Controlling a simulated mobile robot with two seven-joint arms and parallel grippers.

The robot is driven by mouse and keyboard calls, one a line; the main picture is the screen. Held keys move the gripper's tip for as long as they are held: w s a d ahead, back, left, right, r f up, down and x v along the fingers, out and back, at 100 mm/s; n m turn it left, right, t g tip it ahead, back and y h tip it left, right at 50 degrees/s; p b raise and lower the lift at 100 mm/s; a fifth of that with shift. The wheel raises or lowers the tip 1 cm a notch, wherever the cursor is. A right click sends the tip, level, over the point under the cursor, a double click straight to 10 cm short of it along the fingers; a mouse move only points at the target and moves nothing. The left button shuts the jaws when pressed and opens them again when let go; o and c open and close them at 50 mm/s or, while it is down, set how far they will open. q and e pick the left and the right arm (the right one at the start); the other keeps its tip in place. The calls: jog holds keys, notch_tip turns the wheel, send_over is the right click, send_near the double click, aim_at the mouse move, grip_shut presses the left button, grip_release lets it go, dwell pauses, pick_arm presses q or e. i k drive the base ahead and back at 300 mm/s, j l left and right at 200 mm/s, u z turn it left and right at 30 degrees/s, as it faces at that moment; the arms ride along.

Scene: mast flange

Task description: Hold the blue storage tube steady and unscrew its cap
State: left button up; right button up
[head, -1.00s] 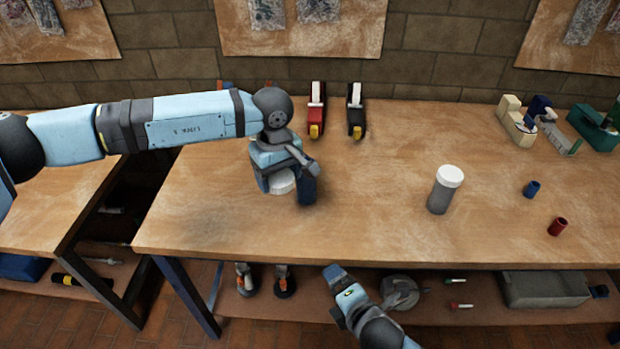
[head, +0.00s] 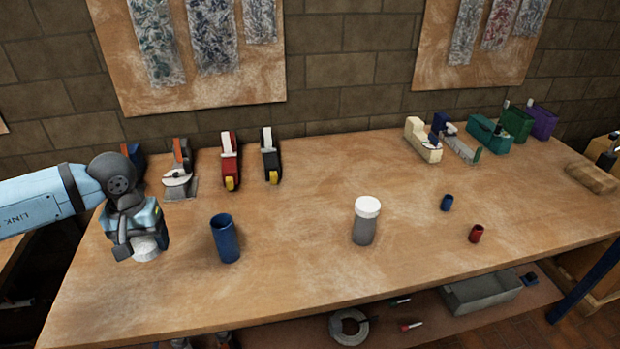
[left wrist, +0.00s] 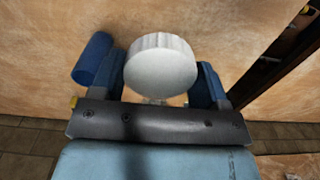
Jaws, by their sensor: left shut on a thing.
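The blue storage tube (head: 225,240) stands upright on the bench, its open top showing and no cap on it. My left gripper (head: 141,232) is to the left of the tube, apart from it, pointing down. It is shut on the white cap (head: 146,248), low over the bench; I cannot tell if the cap touches the wood. In the left wrist view the round, ridged cap (left wrist: 160,66) sits between the two fingers, and the blue tube (left wrist: 92,58) is beside the left finger. My right gripper is out of view.
On the bench (head: 300,215), a grey bottle with a white lid (head: 364,222) stands right of the tube. A small blue cylinder (head: 447,202) and a red one (head: 475,233) are farther right. Tape dispensers and staplers line the back. The front left is clear.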

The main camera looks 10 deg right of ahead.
aim_at(222, 225)
jog(key=i+l+z, duration=0.3)
jog(key=l, duration=0.35)
jog(key=i+l+z, duration=0.35)
jog(key=l, duration=0.25)
jog(key=i+l+z, duration=0.3)
jog(key=i+l, duration=0.15)
jog(key=l, duration=0.1)
